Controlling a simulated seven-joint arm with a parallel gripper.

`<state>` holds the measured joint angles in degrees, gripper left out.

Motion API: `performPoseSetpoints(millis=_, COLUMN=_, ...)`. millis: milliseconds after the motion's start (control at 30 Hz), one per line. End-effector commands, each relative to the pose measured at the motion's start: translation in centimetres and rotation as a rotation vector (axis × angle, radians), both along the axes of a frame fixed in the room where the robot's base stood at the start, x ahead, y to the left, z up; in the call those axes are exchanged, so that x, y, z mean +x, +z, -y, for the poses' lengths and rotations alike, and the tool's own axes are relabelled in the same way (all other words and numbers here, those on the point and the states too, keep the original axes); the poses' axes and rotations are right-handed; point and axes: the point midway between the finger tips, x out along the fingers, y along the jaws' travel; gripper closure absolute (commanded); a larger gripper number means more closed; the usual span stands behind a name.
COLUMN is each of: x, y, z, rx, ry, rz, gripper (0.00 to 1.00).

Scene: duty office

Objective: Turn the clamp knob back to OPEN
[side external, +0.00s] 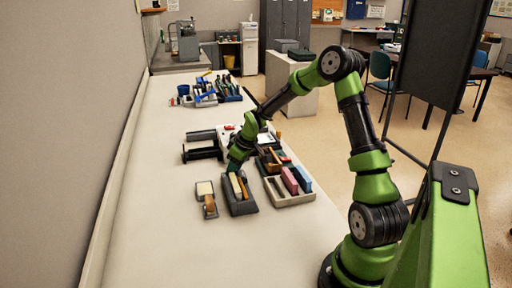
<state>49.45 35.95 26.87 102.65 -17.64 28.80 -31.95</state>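My gripper (234,166) points down over the bench, at the near group of objects. It is small here, and I cannot see whether its fingers are open or shut. Its tip is just behind a dark tray (242,208) with a tan block in it; I cannot tell if it touches anything. A dark, clamp-like frame (201,154) lies to the left of the gripper. A white fixture (222,132) with a small red spot stands behind, partly hidden by my arm. I cannot make out the knob or an OPEN mark.
A pale tray (291,199) with pink and blue blocks is right of the dark tray. A small dark item with a cream top (206,198) is to the left. Tools and blue items (205,98) stand farther back. The bench (150,220) is bare at the front left.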

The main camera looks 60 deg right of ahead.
Motion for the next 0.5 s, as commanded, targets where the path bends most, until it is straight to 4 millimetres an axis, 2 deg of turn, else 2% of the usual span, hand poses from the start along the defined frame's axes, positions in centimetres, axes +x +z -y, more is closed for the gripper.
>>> performPoseSetpoints(millis=500, x=0.15, y=0.01, z=-0.44, rx=-0.003, ry=-0.453, rz=0.0, gripper=0.59)
